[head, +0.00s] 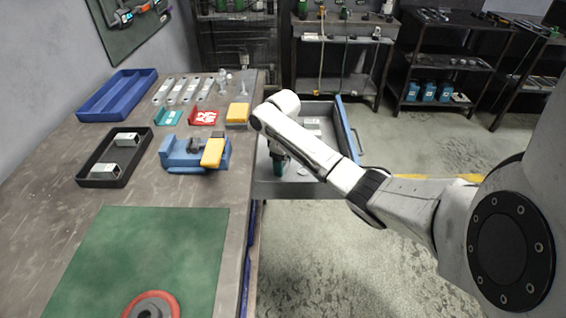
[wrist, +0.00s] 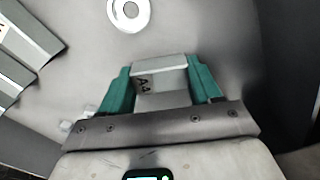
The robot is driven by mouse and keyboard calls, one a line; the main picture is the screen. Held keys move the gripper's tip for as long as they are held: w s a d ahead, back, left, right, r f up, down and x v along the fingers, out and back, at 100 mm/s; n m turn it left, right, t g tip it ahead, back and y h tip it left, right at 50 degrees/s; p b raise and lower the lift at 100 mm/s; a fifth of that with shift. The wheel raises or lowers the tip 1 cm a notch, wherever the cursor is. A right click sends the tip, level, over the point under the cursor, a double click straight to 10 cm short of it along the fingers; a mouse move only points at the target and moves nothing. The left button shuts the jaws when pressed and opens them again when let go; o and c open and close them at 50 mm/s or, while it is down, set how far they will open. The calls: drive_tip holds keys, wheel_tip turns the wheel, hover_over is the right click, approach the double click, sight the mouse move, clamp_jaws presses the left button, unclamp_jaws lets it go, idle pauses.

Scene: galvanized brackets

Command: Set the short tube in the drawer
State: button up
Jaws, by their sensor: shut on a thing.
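My gripper (wrist: 160,88) has teal fingers shut on a short tube (wrist: 161,72), a pale grey square piece with dark lettering on its side. In the head view my gripper (head: 280,165) is over the open grey drawer (head: 268,187), whose blue front (head: 349,135) is on the right. The arm hides part of the drawer, and the held tube is hard to make out there. In the wrist view the grey drawer floor (wrist: 215,38) lies beyond the tube; I cannot tell whether they touch.
A washer (wrist: 128,13) and pale metal pieces (wrist: 25,45) lie in the drawer. On the bench are a black tray (head: 85,178) with similar tubes, a blue vise (head: 184,155), a blue bin (head: 98,112) and a green mat (head: 150,250).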

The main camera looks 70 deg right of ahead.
drive_tip(key=o, duration=1.1)
drive_tip(key=shift+r, duration=0.1)
wheel_tip(320, 180, up, 12)
drive_tip(key=shift+f+p, duration=0.1)
drive_tip(key=shift+p, duration=1)
